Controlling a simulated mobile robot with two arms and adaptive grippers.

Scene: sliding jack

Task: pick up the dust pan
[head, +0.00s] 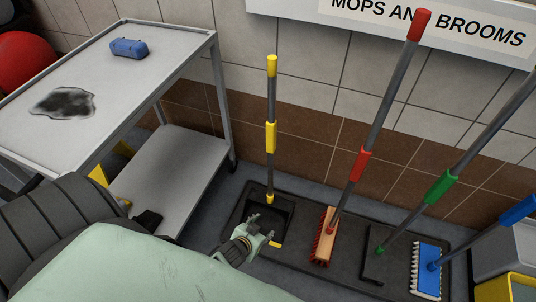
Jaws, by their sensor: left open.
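The dust pan (281,216) is a black pan with a long upright grey handle (272,95) that has yellow grips. It stands at the left end of a dark floor tray, against the wall. My left gripper (268,234) is open and low, in front of the pan and overlapping its lower edge in the head view. Its fingers point toward the pan and hold nothing. I cannot tell whether they touch the pan. Part of the pan is hidden behind the gripper. My right gripper is not in view.
A red-handled broom (325,238), a green-handled tool (375,266) and a blue brush (427,270) stand to the right on the same tray (345,280). A grey two-shelf cart (160,35) stands at left, with a blue object (129,48) on top. The tiled wall closes the back.

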